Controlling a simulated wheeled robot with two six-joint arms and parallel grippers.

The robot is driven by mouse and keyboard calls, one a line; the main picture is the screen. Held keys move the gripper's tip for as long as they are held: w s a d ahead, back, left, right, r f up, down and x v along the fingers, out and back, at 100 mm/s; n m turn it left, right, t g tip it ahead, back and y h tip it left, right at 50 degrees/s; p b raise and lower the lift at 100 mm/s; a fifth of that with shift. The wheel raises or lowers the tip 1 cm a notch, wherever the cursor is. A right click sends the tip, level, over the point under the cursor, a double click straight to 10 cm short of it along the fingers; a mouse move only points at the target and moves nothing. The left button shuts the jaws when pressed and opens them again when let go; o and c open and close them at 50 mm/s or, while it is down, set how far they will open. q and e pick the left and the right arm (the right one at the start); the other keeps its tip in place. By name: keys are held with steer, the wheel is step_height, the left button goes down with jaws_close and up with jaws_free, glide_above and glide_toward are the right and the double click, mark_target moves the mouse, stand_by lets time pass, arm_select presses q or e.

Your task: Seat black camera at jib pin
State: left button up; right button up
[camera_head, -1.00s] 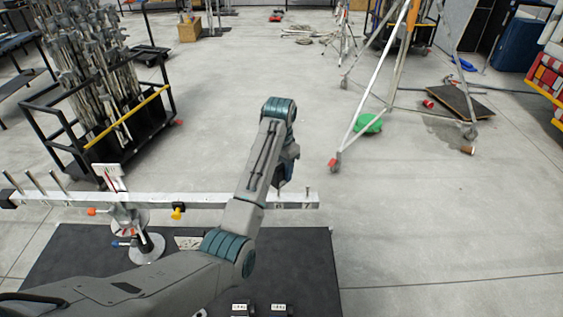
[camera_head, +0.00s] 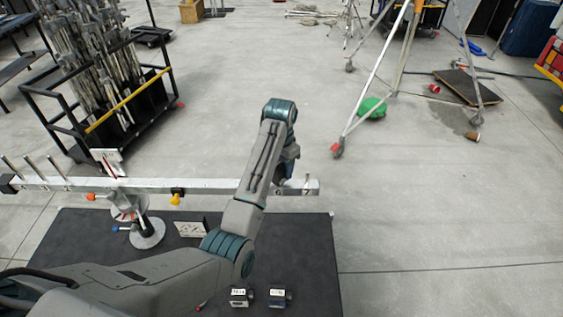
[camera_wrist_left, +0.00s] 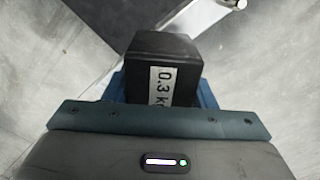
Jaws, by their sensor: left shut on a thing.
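My left gripper (camera_head: 284,178) hangs at the right end of the jib beam (camera_head: 222,187), partly hidden behind my own wrist. In the left wrist view its blue fingers (camera_wrist_left: 163,92) are shut on the black camera (camera_wrist_left: 160,58), a dark block with a white label reading "0.3 k", cut off by the edge. A short upright jib pin (camera_head: 307,182) stands at the beam's right end. A metal pin (camera_wrist_left: 236,4) also shows at the top of the left wrist view, apart from the camera. The camera's underside is hidden. My right gripper is not in view.
Two labelled dark blocks (camera_head: 239,297) (camera_head: 279,297) lie on the black mat (camera_head: 310,250). The beam's stand has a round weight (camera_head: 147,233); several pins rise at its left end. A stand cart (camera_head: 110,100) is behind left, a tripod (camera_head: 372,85) behind right.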

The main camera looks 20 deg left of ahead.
arm_select(q)
steer(key=shift+f, duration=0.4)
steer(key=shift+a+f, duration=0.1)
steer(key=shift+f, duration=0.55)
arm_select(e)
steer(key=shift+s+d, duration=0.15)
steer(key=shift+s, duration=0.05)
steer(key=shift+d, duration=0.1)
arm_select(q)
steer(key=o, duration=1)
steer(key=shift+o, duration=0.2)
